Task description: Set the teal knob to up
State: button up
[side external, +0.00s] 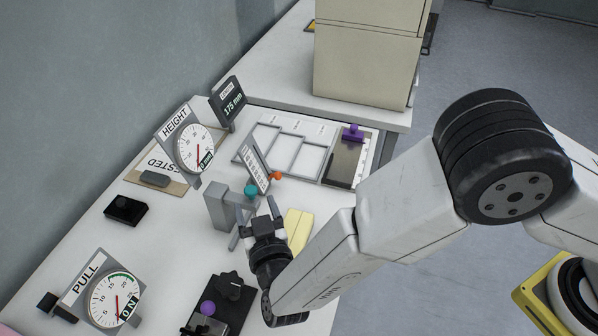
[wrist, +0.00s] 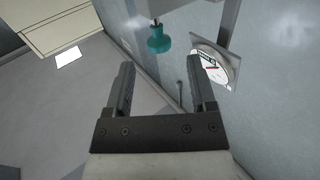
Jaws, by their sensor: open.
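The teal knob (side external: 251,190) sits by the top of a grey upright block (side external: 220,207) in the side view. The wrist view shows the knob (wrist: 158,40) on a short stem, ahead of the fingertips and roughly centred between them. My gripper (side external: 254,222) is open and empty, just in front of the block and below the knob in the side picture. Its two fingers (wrist: 160,72) are spread apart in the wrist view, with a visible gap to the knob. I cannot read any position mark for the knob.
An orange knob (side external: 277,175) and a slanted label plate (side external: 254,165) stand close behind. The HEIGHT dial (side external: 193,147) is to the left; the PULL dial (side external: 115,298) is front left. A purple-knobbed device (side external: 208,308) is in front.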

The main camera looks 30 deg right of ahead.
aim_at(253, 195)
jog(key=w+d, duration=0.1)
jog(key=w, duration=0.5)
jog(key=shift+w, duration=0.35)
grip_shut()
jog(key=shift+d, duration=0.1)
dwell(1.1)
